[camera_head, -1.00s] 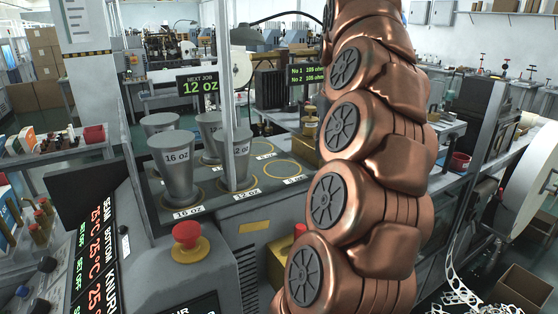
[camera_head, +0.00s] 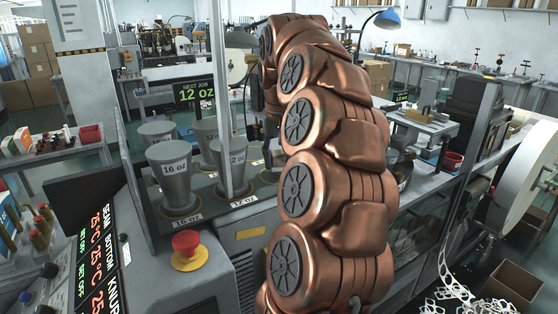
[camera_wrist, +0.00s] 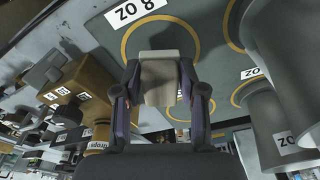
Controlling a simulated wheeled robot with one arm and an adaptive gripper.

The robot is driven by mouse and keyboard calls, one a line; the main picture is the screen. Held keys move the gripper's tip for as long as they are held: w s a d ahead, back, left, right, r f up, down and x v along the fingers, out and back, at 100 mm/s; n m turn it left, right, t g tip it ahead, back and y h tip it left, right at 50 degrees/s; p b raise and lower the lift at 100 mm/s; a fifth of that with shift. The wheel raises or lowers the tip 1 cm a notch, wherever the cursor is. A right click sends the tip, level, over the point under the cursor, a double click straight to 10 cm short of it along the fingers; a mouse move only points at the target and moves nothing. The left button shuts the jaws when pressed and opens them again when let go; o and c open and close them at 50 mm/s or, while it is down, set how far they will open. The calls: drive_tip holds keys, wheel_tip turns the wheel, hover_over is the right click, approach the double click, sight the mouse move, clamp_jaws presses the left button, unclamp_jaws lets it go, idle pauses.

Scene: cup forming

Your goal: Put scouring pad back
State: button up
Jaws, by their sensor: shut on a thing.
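In the wrist view my gripper (camera_wrist: 160,78) is shut on a small block, pale grey at its far end and tan-brown on its near face; I take it for the scouring pad (camera_wrist: 160,88). The pad sits between both fingers, in front of a yellow ring marked 8 oz (camera_wrist: 196,42) on the grey deck. I cannot tell whether it touches the deck. In the head view the gripper (camera_head: 269,150) is mostly hidden behind my arm, at the right end of the deck, and the pad cannot be made out.
Grey cup formers, including the 16 oz one (camera_head: 174,175), stand on the deck left of my gripper. Formers also show close on the wrist view's right (camera_wrist: 262,125). A tan box (camera_wrist: 78,88) is at its left. A red stop button (camera_head: 187,243) sits in front.

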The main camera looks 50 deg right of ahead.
sight(278, 155)
drive_tip(key=shift+f+p, duration=0.3)
drive_tip(key=shift+f, duration=0.65)
drive_tip(key=shift+f, duration=0.1)
drive_tip(key=shift+f, duration=0.1)
drive_tip(key=o, duration=1.1)
drive_tip(key=shift+r, duration=0.35)
drive_tip(key=shift+s+a+r+b, duration=0.1)
drive_tip(key=shift+r+b, duration=0.3)
drive_tip(key=shift+r, duration=0.95)
drive_tip(key=shift+s+a+r+b, duration=0.1)
drive_tip(key=shift+r+b, duration=0.3)
drive_tip(key=shift+r, duration=0.95)
drive_tip(key=r+p, duration=0.1)
drive_tip(key=r, duration=0.1)
drive_tip(key=r+p, duration=0.3)
drive_tip(key=r, duration=0.1)
drive_tip(key=shift+s+a+r, duration=0.15)
drive_tip(key=shift+s+a, duration=0.1)
drive_tip(key=shift+s, duration=0.1)
